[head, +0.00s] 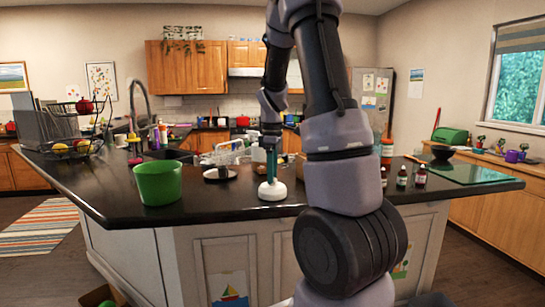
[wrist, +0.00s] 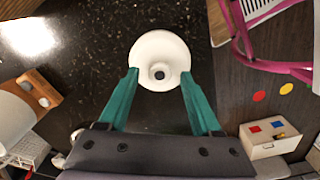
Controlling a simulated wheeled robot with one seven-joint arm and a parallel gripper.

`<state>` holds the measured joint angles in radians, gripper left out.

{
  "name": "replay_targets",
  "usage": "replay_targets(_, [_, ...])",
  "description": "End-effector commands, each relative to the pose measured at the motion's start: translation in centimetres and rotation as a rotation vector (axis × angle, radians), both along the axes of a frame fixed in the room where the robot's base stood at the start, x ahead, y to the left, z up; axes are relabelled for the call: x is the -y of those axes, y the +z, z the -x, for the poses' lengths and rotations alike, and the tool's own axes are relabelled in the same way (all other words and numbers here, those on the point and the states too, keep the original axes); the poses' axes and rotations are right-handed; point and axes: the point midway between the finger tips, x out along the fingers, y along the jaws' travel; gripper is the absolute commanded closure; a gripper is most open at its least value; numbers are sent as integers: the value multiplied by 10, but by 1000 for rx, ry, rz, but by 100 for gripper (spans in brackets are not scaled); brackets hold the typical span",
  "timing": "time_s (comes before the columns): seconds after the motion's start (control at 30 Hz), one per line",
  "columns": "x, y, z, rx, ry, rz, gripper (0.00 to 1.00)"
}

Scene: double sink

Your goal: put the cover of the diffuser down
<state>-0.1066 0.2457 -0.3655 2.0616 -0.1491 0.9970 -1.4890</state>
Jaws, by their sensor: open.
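The white, round cover of the diffuser (head: 272,190) stands on the dark countertop near its front edge. In the wrist view its white disc (wrist: 160,39) surrounds a raised centre with a small dark hole. My gripper (head: 271,178) points down just above it. In the wrist view my gripper (wrist: 160,74) is open, with one teal fingertip on each side of the cover's near part. I cannot tell whether the fingers touch it. A low round object with a dark top (head: 219,174) stands to its left; I cannot tell whether it is the diffuser's base.
A green bucket (head: 158,183) stands to the left on the dark countertop (head: 225,207). A white rack (head: 222,152) is behind. Small dark bottles (head: 402,177) and a black bowl (head: 442,152) are to the right.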

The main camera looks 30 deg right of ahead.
Motion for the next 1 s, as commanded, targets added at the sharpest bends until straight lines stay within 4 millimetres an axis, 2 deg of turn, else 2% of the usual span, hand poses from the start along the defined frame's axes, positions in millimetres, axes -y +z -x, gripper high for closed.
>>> replay_targets(0.2, [1, 48, -1, 7, 0, 1, 34])
replay_targets(0.4, [1, 87, -1, 5, -1, 2, 34])
replay_targets(0.67, [-3, 112, 4, 16, -23, -6, 34])
replay_targets(0.77, [-14, 124, 17, 62, -108, -33, 34])
replay_targets(0.87, [-34, 143, 42, 139, -262, -85, 34])
replay_targets(1.0, [-67, 165, 87, 248, -530, -191, 34])
